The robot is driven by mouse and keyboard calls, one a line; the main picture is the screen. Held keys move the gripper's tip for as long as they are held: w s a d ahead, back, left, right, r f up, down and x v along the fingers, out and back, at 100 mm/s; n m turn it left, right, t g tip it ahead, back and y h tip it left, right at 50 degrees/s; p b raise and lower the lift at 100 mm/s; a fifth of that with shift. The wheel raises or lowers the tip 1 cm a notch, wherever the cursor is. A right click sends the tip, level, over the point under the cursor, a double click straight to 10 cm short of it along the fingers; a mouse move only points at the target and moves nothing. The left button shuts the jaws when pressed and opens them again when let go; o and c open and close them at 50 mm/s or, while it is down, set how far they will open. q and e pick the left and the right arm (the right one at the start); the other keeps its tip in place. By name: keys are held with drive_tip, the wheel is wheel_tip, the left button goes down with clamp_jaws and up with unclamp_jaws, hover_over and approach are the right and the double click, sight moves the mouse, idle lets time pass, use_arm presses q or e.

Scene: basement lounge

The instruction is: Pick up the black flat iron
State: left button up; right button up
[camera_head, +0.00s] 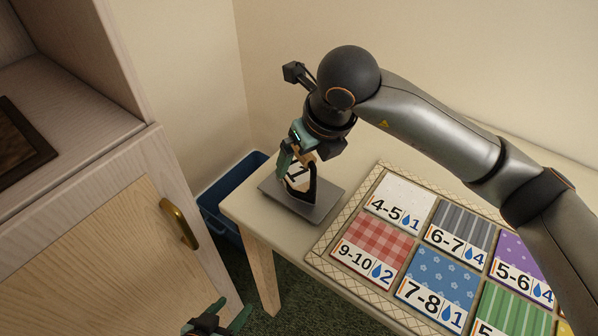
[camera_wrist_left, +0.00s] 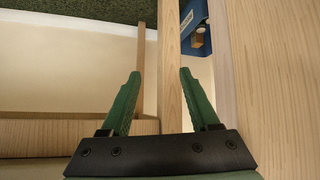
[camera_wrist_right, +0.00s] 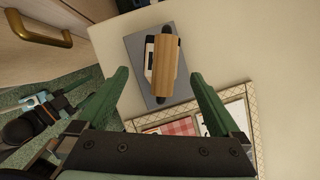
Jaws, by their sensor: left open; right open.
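The flat iron (camera_head: 311,192) stands on a grey plate (camera_head: 323,209) at the table's near left corner. Its body is dark with a pale side panel, and my right gripper partly hides it in the head view. In the right wrist view the iron's light wooden handle (camera_wrist_right: 167,72) lies between my finger directions, over the grey plate (camera_wrist_right: 136,48). My right gripper (camera_head: 294,160) is open above the iron; I cannot tell whether the fingers touch it. My left gripper (camera_head: 217,316) is open and empty, low beside the cabinet and below table height.
A board of fabric-patterned number cards (camera_head: 346,221) covers the table right of the iron. A wooden cabinet (camera_head: 120,240) with a brass handle (camera_head: 179,227) stands at left. A blue bin (camera_head: 216,198) sits between cabinet and table (camera_head: 247,209). A wall closes off the back.

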sight(300, 176)
drive_tip(key=shift+w+a+f, duration=0.15)
drive_tip(key=shift+w+f, duration=0.05)
drive_tip(key=shift+f, duration=0.45)
drive_tip(key=x, duration=0.5)
drive_tip(key=shift+s+d+f+b, duration=0.1)
drive_tip(key=shift+d+f+b, duration=0.1)
drive_tip(key=shift+b, duration=0.15)
use_arm(q)
drive_tip(key=w+r+t, duration=0.2)
drive_tip(key=w+r, duration=0.1)
drive_tip(key=shift+w+a+r, duration=0.1)
drive_tip(key=shift+a+r, duration=0.1)
drive_tip(key=shift+r, duration=0.1)
use_arm(e)
drive_tip(key=shift+r, duration=0.1)
clamp_jaws()
drive_tip(key=shift+r, duration=0.1)
